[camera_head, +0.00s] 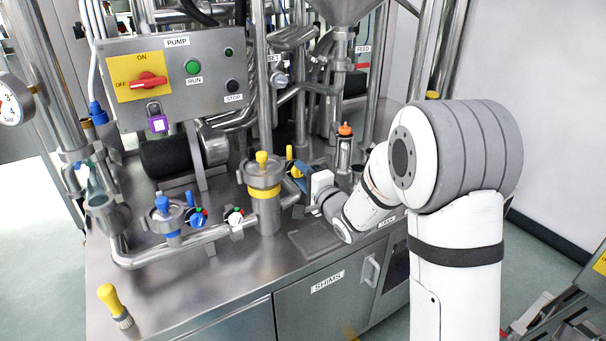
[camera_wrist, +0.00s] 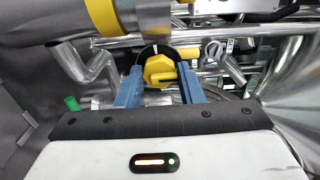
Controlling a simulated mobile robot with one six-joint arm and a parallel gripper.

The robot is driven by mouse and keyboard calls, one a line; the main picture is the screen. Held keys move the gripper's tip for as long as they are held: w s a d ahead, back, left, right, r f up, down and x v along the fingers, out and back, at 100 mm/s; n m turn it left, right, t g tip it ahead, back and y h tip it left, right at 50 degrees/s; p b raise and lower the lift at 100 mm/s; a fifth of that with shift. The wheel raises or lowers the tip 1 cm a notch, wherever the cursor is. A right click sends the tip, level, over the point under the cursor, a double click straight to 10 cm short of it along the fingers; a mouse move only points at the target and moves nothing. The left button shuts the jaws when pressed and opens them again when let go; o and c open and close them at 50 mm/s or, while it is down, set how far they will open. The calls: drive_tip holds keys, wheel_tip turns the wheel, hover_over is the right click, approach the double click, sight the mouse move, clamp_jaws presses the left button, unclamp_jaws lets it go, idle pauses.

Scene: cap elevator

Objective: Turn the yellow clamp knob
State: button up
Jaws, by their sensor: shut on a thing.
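The yellow clamp knob (camera_wrist: 158,70) is between the two blue fingers of my gripper (camera_wrist: 160,88) in the wrist view. My gripper is shut on it, one finger on each side. A black round part with a white mark sits behind the knob. In the head view my gripper (camera_head: 301,170) reaches in from the right, at the right side of the steel vessel with the yellow band (camera_head: 264,192). The knob (camera_head: 296,172) is partly hidden there by the fingers.
The pump panel (camera_head: 170,80) stands behind to the left. Small blue and white valves (camera_head: 197,218) line the pipe left of the vessel. A bottle with an orange cap (camera_head: 345,130) stands behind my wrist. A yellow-handled brush (camera_head: 112,303) is at the front left. The front counter is mostly clear.

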drive_tip(key=m, duration=0.2)
drive_tip(key=m+p, duration=0.1)
drive_tip(key=m, duration=0.1)
drive_tip(key=shift+d+f+m, duration=0.1)
drive_tip(key=shift+f+m, duration=0.1)
drive_tip(key=shift+m, duration=0.2)
idle(0.4)
drive_tip(key=o, duration=0.7)
drive_tip(key=shift+c, duration=0.2)
drive_tip(key=shift+r, duration=0.1)
drive_tip(key=v, duration=0.7)
drive_tip(key=shift+s+d, duration=0.2)
drive_tip(key=shift+s, duration=0.1)
